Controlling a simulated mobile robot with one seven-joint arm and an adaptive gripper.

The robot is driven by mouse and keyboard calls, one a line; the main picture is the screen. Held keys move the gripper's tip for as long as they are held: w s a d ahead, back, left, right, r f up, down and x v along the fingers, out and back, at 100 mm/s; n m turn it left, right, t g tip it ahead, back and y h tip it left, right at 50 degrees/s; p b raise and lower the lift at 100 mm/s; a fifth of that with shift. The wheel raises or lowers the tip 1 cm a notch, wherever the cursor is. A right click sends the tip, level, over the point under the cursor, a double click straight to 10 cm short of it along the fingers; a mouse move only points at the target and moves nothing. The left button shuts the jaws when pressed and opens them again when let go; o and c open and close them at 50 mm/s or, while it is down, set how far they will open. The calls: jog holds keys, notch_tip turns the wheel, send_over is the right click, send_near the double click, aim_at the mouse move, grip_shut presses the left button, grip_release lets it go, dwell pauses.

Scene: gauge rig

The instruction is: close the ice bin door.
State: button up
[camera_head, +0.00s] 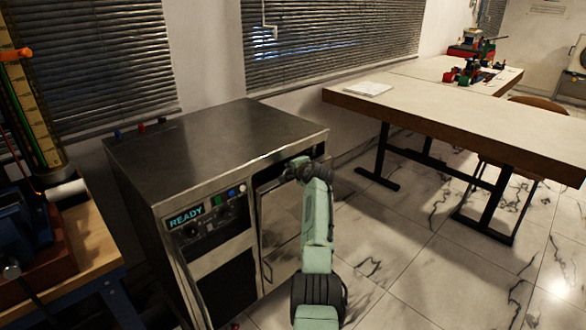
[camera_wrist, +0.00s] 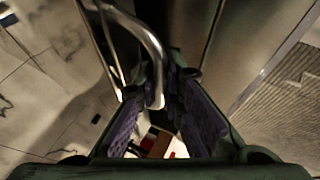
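The ice bin door appears to be the metal panel (camera_head: 281,222) on the right of the steel machine's front in the head view, partly hidden by my arm. A dark gap shows along its top; how far it stands open is hard to tell. My gripper (camera_head: 298,170) is at the upper part of this front, its fingers too small to read there. In the wrist view my gripper (camera_wrist: 163,140) is open, with purple pads apart. A curved silver bar handle (camera_wrist: 150,45) reaches down between the fingers, close to the left one. Firm contact cannot be told.
The steel machine (camera_head: 215,140) has a lit READY panel. A wooden bench (camera_head: 88,245) with equipment stands close on its left. A long table (camera_head: 450,110) with a paper pad stands at the right. The tiled floor (camera_head: 420,265) right of my arm is clear.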

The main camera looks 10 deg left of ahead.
jog(key=shift+o, duration=0.7)
jog(key=shift+s+d, duration=0.1)
jog(key=v, duration=1.2)
